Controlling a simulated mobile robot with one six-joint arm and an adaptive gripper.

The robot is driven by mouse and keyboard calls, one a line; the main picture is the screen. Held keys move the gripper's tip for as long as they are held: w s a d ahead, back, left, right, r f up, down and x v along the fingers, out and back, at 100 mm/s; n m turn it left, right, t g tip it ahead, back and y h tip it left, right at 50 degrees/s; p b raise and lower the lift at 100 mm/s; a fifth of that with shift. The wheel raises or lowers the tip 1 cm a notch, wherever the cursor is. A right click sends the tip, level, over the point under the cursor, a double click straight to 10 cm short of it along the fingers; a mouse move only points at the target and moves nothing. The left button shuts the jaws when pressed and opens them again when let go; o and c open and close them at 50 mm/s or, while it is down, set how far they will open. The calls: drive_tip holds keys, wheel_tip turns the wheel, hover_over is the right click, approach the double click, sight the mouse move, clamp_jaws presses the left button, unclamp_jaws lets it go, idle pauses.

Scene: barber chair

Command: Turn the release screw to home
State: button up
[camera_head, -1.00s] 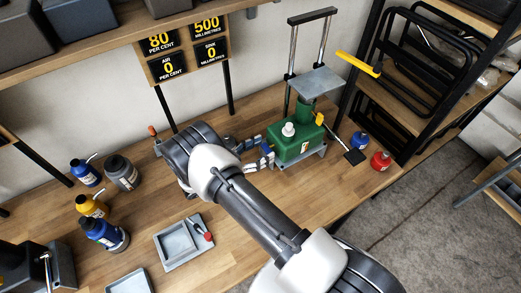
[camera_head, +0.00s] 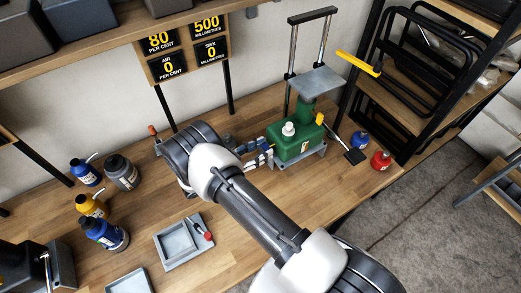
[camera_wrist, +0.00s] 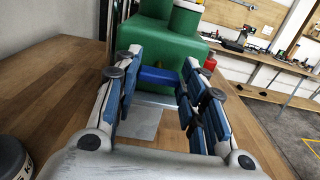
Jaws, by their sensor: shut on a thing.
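The green pump unit (camera_head: 296,143) stands on the bench with a plunger plate (camera_head: 315,82) above it and a yellow lever at its right. In the wrist view its green body (camera_wrist: 160,42) fills the top centre. A blue bar (camera_wrist: 160,77), which I take to be the release screw's handle, sits at the base of the body between my fingertips. My gripper (camera_wrist: 160,66) is shut on this bar, with blue-padded fingers at either side. My gripper also shows in the head view (camera_head: 262,154) at the pump's left side. The screw's shaft is hidden.
Blue, grey and yellow bottles (camera_head: 92,206) stand at the left. A grey tray (camera_head: 176,243) with a red-handled tool lies in front. Display signs (camera_head: 183,50) hang behind.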

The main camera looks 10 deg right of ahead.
drive_tip(key=shift+m, duration=0.3)
drive_tip(key=m+b, duration=1)
drive_tip(key=m, duration=0.1)
drive_tip(key=m+b, duration=0.5)
drive_tip(key=m, duration=0.1)
drive_tip(key=shift+s+d+f+b, duration=0.1)
drive_tip(key=shift+s+f+b, duration=0.15)
drive_tip(key=shift+b, duration=0.15)
drive_tip(key=shift+m, duration=0.3)
drive_tip(key=o, duration=1.1)
drive_tip(key=shift+c, duration=0.2)
